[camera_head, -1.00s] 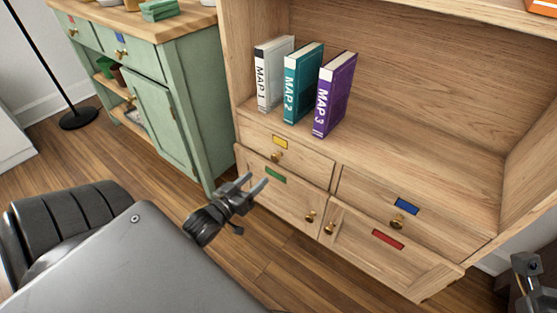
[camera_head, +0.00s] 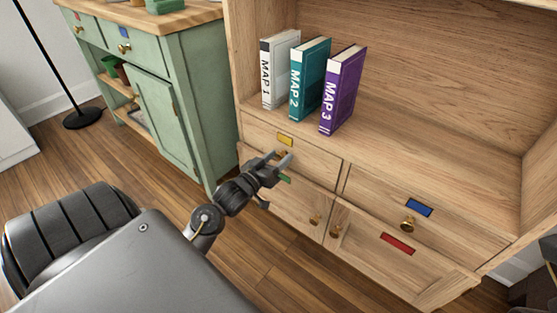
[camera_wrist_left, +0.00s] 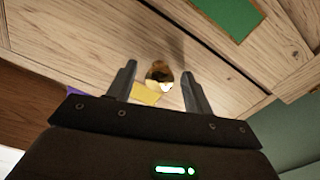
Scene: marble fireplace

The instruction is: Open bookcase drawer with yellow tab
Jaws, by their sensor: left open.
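The bookcase drawer with the yellow tab (camera_head: 285,139) is the upper left one, and its face (camera_head: 322,166) looks closed. Its brass knob sits below the tab, mostly hidden by my fingers in the head view. In the left wrist view the knob (camera_wrist_left: 158,72) shows between the fingertips, with the yellow tab (camera_wrist_left: 146,94) beside it. My left gripper (camera_head: 279,157) is open, its fingers on either side of the knob. I cannot tell whether they touch it. My right gripper is not in view.
Below is a door with a green tab (camera_head: 286,179), partly covered by my gripper. To the right are a blue-tab drawer (camera_head: 419,207) and a red-tab door (camera_head: 397,243). Several map books (camera_head: 343,90) stand above. A green cabinet (camera_head: 165,120) stands left. Wood floor (camera_head: 170,190) lies in front.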

